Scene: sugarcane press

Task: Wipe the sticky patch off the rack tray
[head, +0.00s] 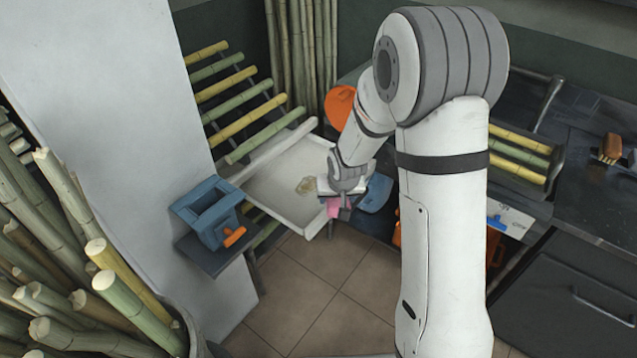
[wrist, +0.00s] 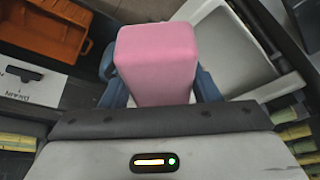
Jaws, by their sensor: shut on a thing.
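The white rack tray (head: 285,205) lies below the slanted cane rack, left of my arm in the head view. A yellowish sticky patch (head: 307,186) shows on its floor. My gripper (head: 340,205) is at the right edge of the tray, right of the patch. It is shut on a pink sponge block (wrist: 157,62), which fills the middle of the wrist view. The sponge also shows small under the gripper in the head view (head: 333,207). The tray (wrist: 232,50) is behind and right of the sponge in the wrist view; the patch cannot be made out there.
A blue holder with an orange part (head: 210,210) stands on a small shelf left of the tray. A blue dustpan-like piece (head: 376,193) lies right of my gripper. An orange crate (wrist: 45,38) shows in the wrist view. Cane stalks (head: 130,290) crowd the left foreground.

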